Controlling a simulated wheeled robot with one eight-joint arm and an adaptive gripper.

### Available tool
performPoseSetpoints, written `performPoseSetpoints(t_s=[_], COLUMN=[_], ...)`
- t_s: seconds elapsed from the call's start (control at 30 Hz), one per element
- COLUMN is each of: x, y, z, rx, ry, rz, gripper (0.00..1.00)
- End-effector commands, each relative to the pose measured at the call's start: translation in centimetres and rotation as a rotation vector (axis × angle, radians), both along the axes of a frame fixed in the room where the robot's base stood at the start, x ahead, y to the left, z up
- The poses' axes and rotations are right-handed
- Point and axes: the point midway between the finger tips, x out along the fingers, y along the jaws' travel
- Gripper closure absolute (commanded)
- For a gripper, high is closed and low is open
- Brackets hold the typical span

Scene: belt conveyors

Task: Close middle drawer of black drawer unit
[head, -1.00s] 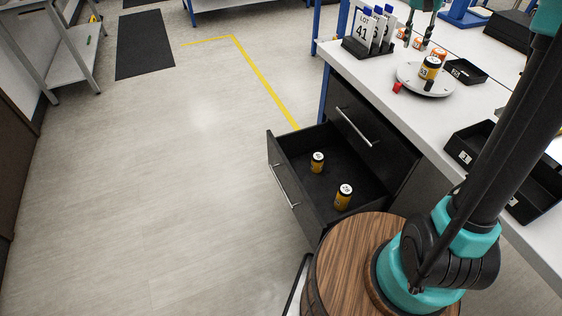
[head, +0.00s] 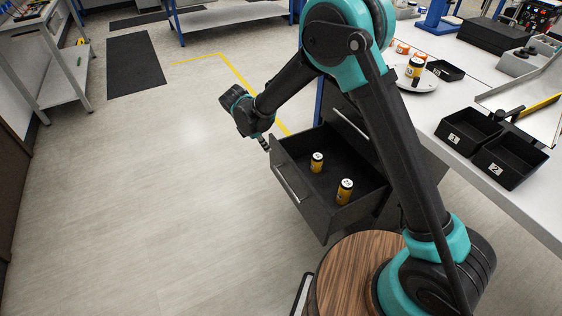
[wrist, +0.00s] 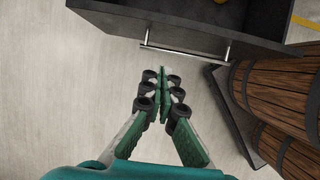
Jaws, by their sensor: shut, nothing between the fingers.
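The black drawer unit stands under the white workbench. Its middle drawer (head: 312,212) is pulled out, with a bar handle (head: 286,184) on its front. An upper drawer front (head: 352,118) looks shut, partly hidden by my arm. My gripper (head: 266,146) is outside the open drawer, by the far end of its front. In the wrist view my gripper (wrist: 162,72) is shut and empty, its tips just short of the drawer handle (wrist: 185,52) and apart from it. The drawer front (wrist: 190,22) lies beyond.
The white bench top (head: 455,95) holds black trays (head: 467,131) (head: 510,158) and a round plate (head: 416,82) with a bottle. Free floor (head: 170,190) lies left of the drawer. A grey shelf cart (head: 60,75) stands at the far left.

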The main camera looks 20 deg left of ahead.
Motion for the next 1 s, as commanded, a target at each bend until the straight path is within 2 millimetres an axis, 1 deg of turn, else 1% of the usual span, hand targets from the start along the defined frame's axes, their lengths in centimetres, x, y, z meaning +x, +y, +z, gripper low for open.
performPoseSetpoints(t_s=[0.1, 0.17, 0.27, 0.6, 0.67, 0.8, 1.0], x=[-0.4, -0.2, 0.2, 2.2, 2.4, 4.1, 5.3], y=[0.1, 0.0, -0.4, -2.0, -2.2, -3.7, -4.7], z=[-0.8, -1.3, -2.5, -8.7, -9.7, -9.6, -9.6], rx=[-0.010, -0.011, -0.010, -0.009, -0.009, -0.009, -0.009], ry=[0.003, 0.004, 0.004, 0.004, 0.004, 0.003, 0.004], rz=[0.030, 0.031, 0.028, 0.026, 0.026, 0.025, 0.026], gripper=[1.00, 1.00, 1.00, 1.00, 1.00, 1.00, 1.00])
